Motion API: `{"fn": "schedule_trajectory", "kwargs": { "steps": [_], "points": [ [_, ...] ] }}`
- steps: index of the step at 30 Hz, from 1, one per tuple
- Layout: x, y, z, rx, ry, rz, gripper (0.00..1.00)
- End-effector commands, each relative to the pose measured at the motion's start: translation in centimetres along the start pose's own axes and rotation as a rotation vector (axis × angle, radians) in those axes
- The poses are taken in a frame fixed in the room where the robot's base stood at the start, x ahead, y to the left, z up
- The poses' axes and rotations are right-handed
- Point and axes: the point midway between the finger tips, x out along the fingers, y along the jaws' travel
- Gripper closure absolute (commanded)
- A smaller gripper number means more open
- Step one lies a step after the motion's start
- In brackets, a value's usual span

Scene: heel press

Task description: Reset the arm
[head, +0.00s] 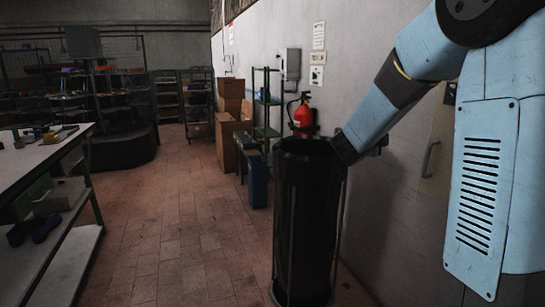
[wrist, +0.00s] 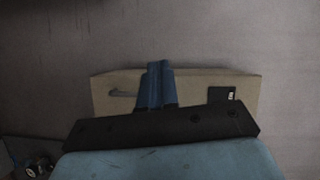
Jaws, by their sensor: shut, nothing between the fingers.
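My gripper (wrist: 158,68) shows in the wrist view as two blue fingers pressed together above a dark bar. It is shut and empty. Behind the fingers is a beige cabinet (wrist: 205,83) with a handle on its left and a small dark label on its right. In the head view my light-blue arm (head: 425,50) comes down from the upper right and bends near the rim of a tall black bin. My fingers cannot be made out in the head view.
The black bin (head: 305,220) stands on the floor just in front. A red fire extinguisher (head: 302,115) hangs on the wall behind it. A workbench (head: 40,155) is at left, and cardboard boxes (head: 228,135) stand farther back. The tiled floor between is clear.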

Motion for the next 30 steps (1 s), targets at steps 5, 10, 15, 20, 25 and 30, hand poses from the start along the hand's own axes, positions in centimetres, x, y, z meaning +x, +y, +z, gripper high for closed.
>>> {"fn": "schedule_trajectory", "kwargs": {
  "steps": [5, 10, 15, 20, 25, 30],
  "points": [
    [-3.8, -2.8, 1.6, -0.153, -0.265, 0.008, 1.0],
    [-8.6, -3.9, 2.4, -0.345, -0.5, 0.006, 1.0],
    [-14.0, -3.7, 1.9, -0.57, -0.712, -0.003, 1.0],
    [-19.2, -2.4, 0.1, -0.803, -0.886, -0.009, 1.0],
    [-24.5, 0.0, -3.4, -1.068, -1.044, -0.002, 1.0],
    [-29.1, 3.2, -8.2, -1.338, -1.175, 0.029, 1.0]
  ]
}}
